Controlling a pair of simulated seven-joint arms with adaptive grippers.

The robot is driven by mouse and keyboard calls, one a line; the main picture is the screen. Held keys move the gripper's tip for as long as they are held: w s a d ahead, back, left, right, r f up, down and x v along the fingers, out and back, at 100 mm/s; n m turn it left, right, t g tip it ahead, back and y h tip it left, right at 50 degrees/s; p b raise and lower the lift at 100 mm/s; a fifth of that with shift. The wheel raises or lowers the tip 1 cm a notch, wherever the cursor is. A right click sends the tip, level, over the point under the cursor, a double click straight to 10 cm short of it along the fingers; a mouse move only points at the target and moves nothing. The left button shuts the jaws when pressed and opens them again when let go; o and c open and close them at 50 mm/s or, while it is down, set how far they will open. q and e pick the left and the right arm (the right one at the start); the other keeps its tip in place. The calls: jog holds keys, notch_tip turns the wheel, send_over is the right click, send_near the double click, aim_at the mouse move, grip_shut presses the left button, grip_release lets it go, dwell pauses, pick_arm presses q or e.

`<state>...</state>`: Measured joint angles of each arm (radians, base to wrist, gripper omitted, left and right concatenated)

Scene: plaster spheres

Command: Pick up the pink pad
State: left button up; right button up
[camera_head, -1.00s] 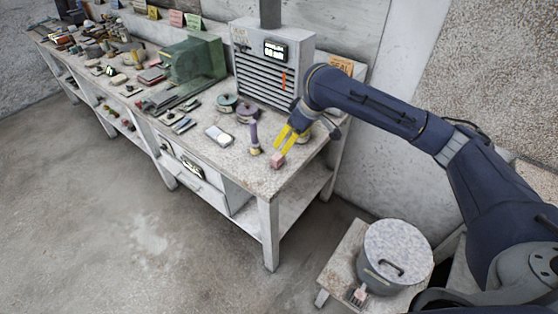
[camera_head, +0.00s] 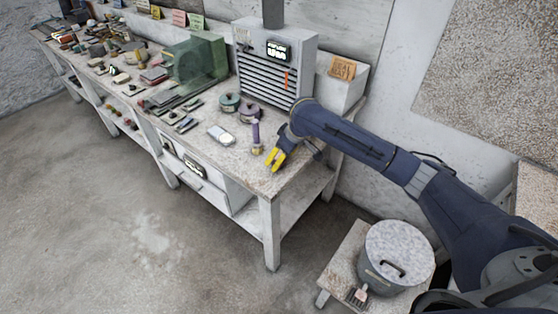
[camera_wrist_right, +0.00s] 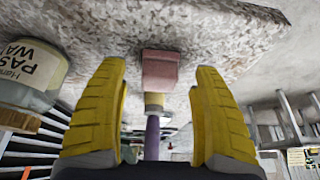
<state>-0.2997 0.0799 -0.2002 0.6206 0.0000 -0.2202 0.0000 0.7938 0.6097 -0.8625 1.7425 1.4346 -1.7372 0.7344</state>
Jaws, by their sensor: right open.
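The pink pad (camera_wrist_right: 160,70) is a small block on the speckled bench top in the right wrist view. It lies beyond and between the two yellow fingers of my right gripper (camera_wrist_right: 162,105), with clear gaps on both sides. The fingers are open and not touching it. In the head view the right gripper (camera_head: 273,162) is low at the near right corner of the bench and hides the pad. My left gripper is in neither view.
A purple-handled tool (camera_head: 255,134) stands close left of the gripper and also shows behind the pad in the wrist view (camera_wrist_right: 152,138). A labelled jar (camera_wrist_right: 28,75) is at the wrist view's left. A lidded bucket (camera_head: 396,258) stands on a low stand.

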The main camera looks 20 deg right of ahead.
jog(key=shift+x, duration=1)
jog(key=c, duration=1.1)
